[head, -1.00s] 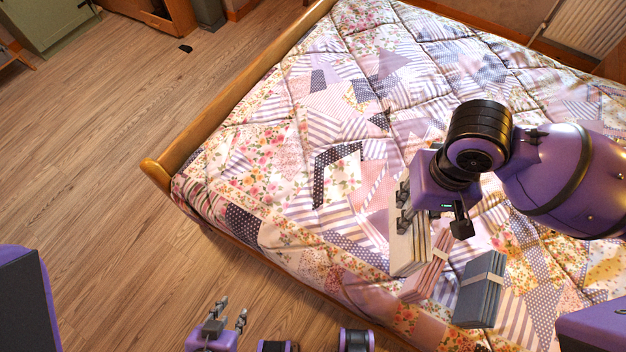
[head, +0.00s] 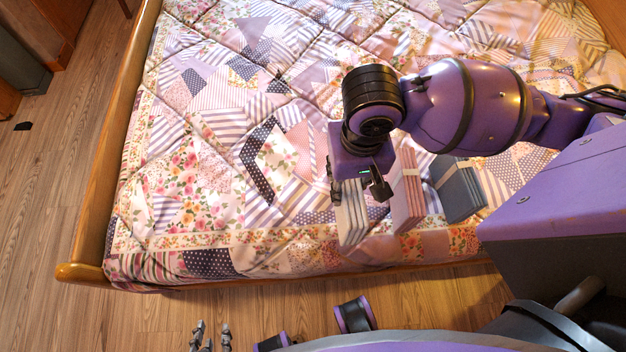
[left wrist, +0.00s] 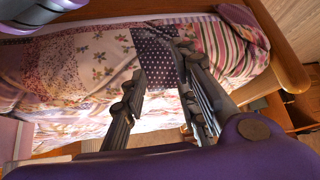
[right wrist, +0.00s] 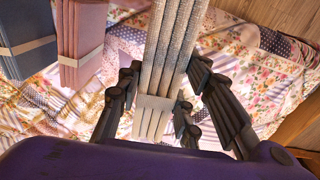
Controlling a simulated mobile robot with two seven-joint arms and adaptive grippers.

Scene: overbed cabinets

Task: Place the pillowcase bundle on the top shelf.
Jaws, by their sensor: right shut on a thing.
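My right gripper (head: 360,188) is shut on a cream-grey folded cloth bundle (head: 350,220), near the bed's front edge. In the right wrist view the bundle (right wrist: 168,60) stands between the fingers, with a pale band around it. A pink bundle (head: 407,200) and a blue-grey bundle (head: 458,188) sit on the bed to its right. I cannot tell by label which is the pillowcase bundle; the cream-grey one is held. My left gripper (head: 211,338) is empty, low in front of the bed; its fingers (left wrist: 165,105) are apart in the left wrist view. The top shelf is out of view.
The bed's patchwork quilt (head: 225,125) fills most of the head view. A wooden bed frame (head: 112,150) with a rounded post runs along its left side. Bare wood floor (head: 50,200) lies left. A small black object (head: 22,126) lies on the floor.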

